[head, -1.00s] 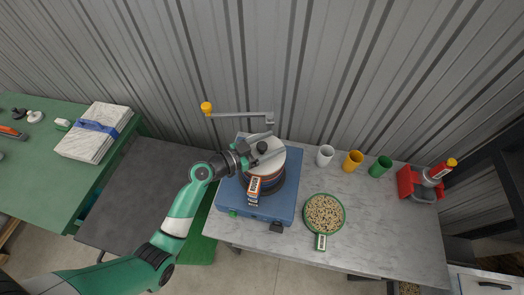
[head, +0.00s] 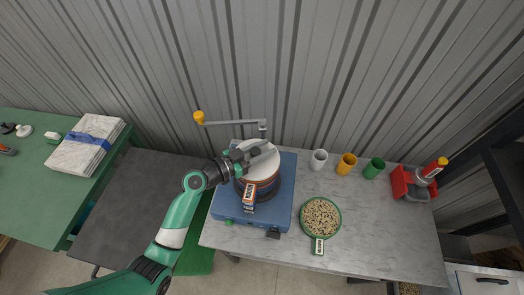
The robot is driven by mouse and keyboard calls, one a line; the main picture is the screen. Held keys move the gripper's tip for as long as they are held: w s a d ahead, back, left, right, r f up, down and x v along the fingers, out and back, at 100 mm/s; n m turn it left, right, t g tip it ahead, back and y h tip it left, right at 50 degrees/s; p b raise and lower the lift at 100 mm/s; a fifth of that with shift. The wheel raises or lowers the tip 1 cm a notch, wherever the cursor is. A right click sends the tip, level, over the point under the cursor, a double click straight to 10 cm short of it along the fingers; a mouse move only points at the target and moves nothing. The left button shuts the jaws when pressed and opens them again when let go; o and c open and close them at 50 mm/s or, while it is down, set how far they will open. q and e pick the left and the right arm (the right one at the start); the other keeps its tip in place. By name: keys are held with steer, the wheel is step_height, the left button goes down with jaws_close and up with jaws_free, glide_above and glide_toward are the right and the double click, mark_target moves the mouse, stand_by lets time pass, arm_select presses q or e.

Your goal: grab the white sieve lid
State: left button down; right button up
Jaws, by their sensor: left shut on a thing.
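The white sieve lid (head: 267,164) lies on top of the stack of sieves (head: 262,186), which stands on a blue shaker base (head: 282,205). My left gripper (head: 254,152) is over the lid, shut on its dark knob; the fingers mostly hide the knob. The lid appears to rest on the stack, and I cannot see a gap under it. My right gripper is not in view.
A crank arm with a yellow knob (head: 199,117) stands behind the stack. White (head: 319,159), yellow (head: 346,163) and green (head: 374,167) cups stand to the right. A green-rimmed sieve of pellets (head: 321,217) lies front right. The marble table's right front is clear.

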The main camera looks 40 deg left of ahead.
mark_target(262, 166)
arm_select(q)
steer(key=r, duration=0.2)
steer(key=r+p, duration=0.1)
steer(key=shift+s+d+r, duration=0.2)
steer(key=shift+s+r, duration=0.05)
steer(key=shift+r, duration=0.15)
steer(key=s+d+r+p, duration=0.3)
steer(key=s+d+r, duration=0.4)
steer(key=s, duration=0.4)
steer(key=shift+d+r, duration=0.4)
steer(key=shift+r, duration=0.35)
